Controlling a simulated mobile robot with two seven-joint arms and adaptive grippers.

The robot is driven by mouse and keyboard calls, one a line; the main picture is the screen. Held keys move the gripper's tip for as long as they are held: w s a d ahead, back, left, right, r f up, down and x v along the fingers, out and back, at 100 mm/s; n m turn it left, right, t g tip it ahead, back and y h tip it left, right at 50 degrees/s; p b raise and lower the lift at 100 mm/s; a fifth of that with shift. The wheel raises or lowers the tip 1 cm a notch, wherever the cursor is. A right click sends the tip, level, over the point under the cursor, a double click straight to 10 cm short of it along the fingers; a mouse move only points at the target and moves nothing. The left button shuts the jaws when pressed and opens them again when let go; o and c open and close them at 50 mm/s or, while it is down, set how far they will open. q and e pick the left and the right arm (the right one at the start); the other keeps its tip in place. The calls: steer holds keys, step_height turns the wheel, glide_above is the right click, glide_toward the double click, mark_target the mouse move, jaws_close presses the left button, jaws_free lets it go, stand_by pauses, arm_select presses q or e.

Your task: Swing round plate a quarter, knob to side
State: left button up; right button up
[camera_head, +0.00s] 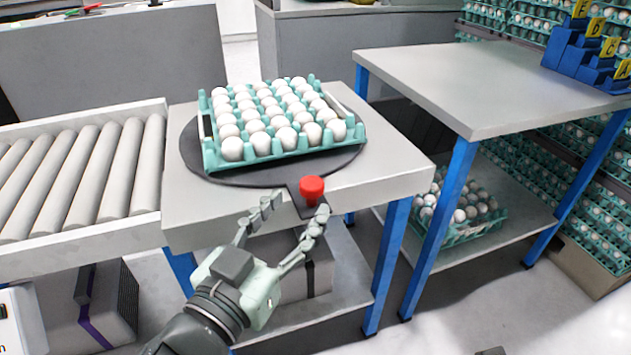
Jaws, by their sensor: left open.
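The round plate (232,178) is a dark disc on a grey table (200,222). A green egg tray (212,160) full of white eggs sits on it. The red knob (312,190) stands on a dark tab at the plate's near edge, toward the front right. My left gripper (292,212) is just in front of the knob, its fingers spread open. The right fingertip is close to the knob; I cannot tell whether it touches. My right gripper is not in view.
A roller conveyor (80,170) adjoins the table on the left. Another blue-legged table (480,85) stands on the right, its top mostly clear, with an egg tray (465,232) on its lower shelf. Stacked egg trays (600,210) fill the far right.

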mark_target(306, 196)
arm_select(q)
steer(key=x, duration=0.6)
steer(key=shift+p, duration=0.3)
steer(key=shift+c, duration=0.4)
jaws_close()
